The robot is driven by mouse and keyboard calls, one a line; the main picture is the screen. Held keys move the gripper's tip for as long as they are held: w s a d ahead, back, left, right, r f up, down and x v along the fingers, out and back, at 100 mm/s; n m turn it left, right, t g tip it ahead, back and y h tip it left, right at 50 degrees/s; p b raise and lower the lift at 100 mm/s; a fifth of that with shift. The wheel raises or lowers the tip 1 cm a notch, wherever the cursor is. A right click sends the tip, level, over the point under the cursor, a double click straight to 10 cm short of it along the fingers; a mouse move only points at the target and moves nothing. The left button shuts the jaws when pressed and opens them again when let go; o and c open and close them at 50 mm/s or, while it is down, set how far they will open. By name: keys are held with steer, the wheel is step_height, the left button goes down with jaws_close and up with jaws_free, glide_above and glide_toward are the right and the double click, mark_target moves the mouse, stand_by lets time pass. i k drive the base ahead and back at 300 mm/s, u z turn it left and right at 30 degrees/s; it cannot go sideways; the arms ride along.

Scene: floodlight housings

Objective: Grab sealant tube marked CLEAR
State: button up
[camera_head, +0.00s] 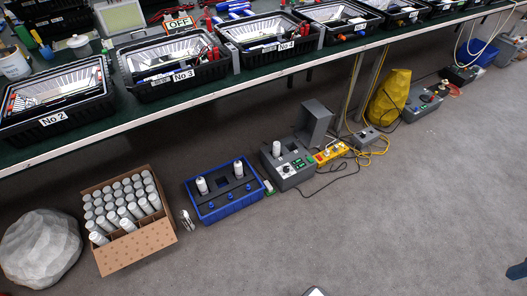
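Many white tubes (120,203) stand upright in an open cardboard box on the floor at the lower left. Two white tubes stand in a blue tray, one at its left (202,186) and one at its back (238,169). Another white tube (276,149) stands in a grey device to the right of the tray. The lettering on the tubes is too small to read, so I cannot tell which is marked CLEAR. My gripper is not recognisable in this view.
A green-topped bench with black bins (62,122) runs along the back. On the floor are the cardboard box (138,250), a pale rock-like lump (40,248), the blue tray (230,208), the grey device (291,176) and yellow cables (376,150). The carpet in front is clear.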

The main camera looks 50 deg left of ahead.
mark_target(276, 153)
steer(key=u, duration=0.75)
steer(key=i, duration=0.75)
steer(key=u, duration=1.15)
steer(key=i, duration=0.2)
steer(key=u, duration=0.15)
